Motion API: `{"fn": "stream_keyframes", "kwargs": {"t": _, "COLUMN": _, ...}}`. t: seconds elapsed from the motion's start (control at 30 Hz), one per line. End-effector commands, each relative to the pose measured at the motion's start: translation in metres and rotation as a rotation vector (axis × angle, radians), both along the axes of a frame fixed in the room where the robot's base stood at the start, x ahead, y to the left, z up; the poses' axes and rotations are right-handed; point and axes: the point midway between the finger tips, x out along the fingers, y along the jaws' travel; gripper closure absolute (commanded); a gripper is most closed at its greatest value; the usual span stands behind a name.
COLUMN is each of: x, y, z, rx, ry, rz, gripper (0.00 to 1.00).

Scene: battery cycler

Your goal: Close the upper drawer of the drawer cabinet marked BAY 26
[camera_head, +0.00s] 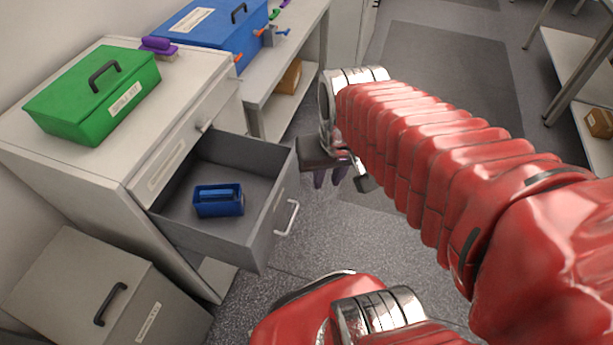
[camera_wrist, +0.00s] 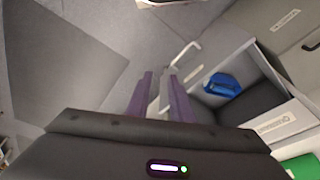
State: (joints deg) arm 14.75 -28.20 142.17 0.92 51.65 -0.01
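A pale drawer cabinet (camera_head: 130,163) stands at the left in the head view. A grey drawer (camera_head: 262,222) under its labelled top panel is pulled well out, with a pale bar handle (camera_head: 289,218) on its front. The panel's label (camera_head: 165,166) is too small to read. A blue object (camera_head: 218,200) lies inside the drawer; it also shows in the wrist view (camera_wrist: 222,84). My gripper (camera_head: 331,180) is just right of the drawer front, pointing down. Its purple fingers (camera_wrist: 159,74) are apart and hold nothing that I can see. The handle (camera_wrist: 185,55) appears just beyond their tips.
A green box (camera_head: 95,95) and a purple item (camera_head: 158,46) stand on the cabinet top. A blue toolbox (camera_head: 210,35) sits on the bench behind. A grey handled case (camera_head: 90,285) stands at lower left. Bare floor (camera_head: 330,235) lies right of the drawer.

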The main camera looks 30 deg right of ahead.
Motion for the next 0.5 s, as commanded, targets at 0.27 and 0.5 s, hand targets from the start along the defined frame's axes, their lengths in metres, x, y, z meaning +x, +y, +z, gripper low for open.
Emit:
{"fn": "stream_keyframes", "kwargs": {"t": 0.27, "x": -0.005, "y": -0.03, "z": -0.044, "rx": 0.107, "ry": 0.151, "rz": -0.169, "gripper": 1.0}}
{"fn": "stream_keyframes", "kwargs": {"t": 0.5, "x": -0.013, "y": -0.046, "z": -0.079, "rx": 0.231, "ry": 0.269, "rz": -0.318, "gripper": 1.0}}
